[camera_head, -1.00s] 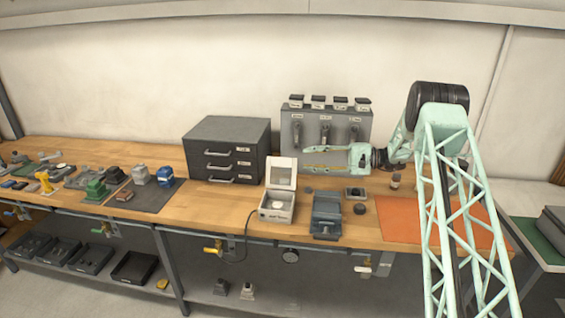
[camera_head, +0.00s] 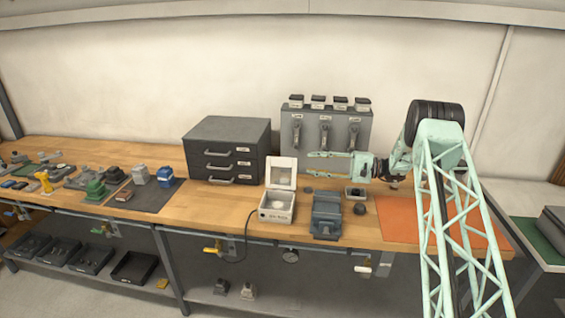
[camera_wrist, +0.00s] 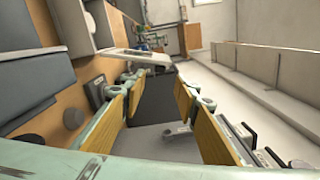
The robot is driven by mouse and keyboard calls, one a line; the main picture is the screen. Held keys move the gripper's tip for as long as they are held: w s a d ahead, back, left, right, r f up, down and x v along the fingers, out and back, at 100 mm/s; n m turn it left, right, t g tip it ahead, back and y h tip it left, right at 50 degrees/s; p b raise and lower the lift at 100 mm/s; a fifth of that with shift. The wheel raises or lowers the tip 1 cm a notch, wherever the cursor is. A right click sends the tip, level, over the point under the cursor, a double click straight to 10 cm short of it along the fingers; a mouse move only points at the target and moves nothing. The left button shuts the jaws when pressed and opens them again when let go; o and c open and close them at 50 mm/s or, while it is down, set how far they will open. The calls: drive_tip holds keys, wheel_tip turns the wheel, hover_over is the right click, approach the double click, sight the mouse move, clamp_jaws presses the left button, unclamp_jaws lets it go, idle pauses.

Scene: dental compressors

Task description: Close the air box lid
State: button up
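The air box (camera_head: 277,216) is a small white box on the wooden bench, with a pale round thing inside.
A dark drawer cabinet (camera_head: 222,160) stands behind and left of the box. A grey panel with handles (camera_head: 325,115) stands behind my gripper. A blue-grey device (camera_head: 326,217) sits right of the box. An orange mat (camera_head: 400,222) lies farther right.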

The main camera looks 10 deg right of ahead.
sight(283, 161)
drive_tip(key=shift+b+x, duration=0.3)
drive_tip(key=shift+x, duration=6.35)
drive_tip(key=shift+c, duration=0.3)
clamp_jaws()
